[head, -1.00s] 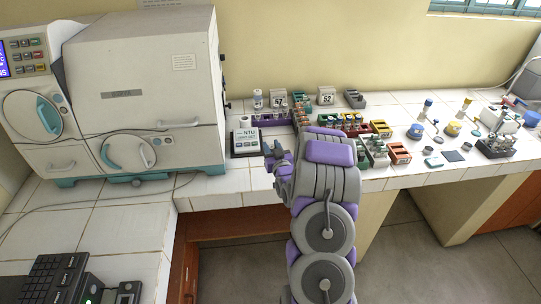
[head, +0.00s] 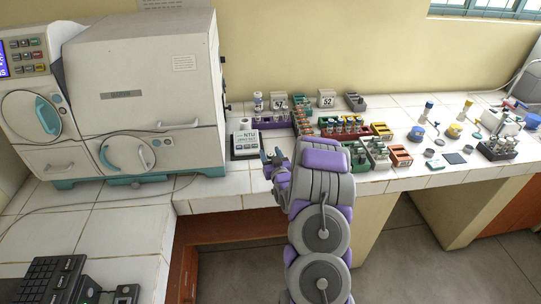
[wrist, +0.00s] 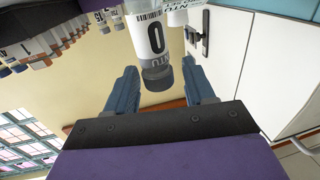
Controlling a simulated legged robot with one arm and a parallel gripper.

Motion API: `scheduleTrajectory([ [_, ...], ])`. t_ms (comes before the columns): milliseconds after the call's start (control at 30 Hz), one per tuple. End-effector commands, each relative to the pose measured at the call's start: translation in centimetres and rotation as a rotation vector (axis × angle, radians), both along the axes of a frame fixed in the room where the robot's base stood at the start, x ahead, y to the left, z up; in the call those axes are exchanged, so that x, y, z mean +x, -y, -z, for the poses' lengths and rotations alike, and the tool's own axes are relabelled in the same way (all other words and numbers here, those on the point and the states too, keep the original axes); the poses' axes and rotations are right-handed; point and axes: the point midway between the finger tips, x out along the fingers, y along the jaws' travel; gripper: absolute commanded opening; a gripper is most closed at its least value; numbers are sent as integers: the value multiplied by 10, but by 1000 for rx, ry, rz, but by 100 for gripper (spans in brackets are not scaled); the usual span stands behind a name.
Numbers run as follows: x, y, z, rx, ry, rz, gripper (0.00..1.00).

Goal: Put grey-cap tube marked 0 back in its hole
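The grey-cap tube marked 0 (wrist: 150,38) shows at the top middle of the wrist view, its white label facing me. Its grey cap (wrist: 157,77) points down in that view, between the lines of the two fingers, with a gap on each side. My gripper (wrist: 163,83) is open, its blue-grey fingers apart and not touching the tube. In the head view my gripper (head: 272,158) is just right of and in front of the white NTU meter (head: 244,144). I cannot tell which hole belongs to the tube.
Coloured racks with several tubes fill the bench to the right. A large incubator (head: 150,80) stands at left. The bench front left of my gripper is clear.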

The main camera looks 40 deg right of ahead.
Motion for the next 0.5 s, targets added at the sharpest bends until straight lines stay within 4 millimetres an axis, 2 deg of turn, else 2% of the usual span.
scheduleTrajectory([
  [300,0,0,-1,0,0,0,60],
  [500,-14,-5,-1,1,-2,1,60],
])
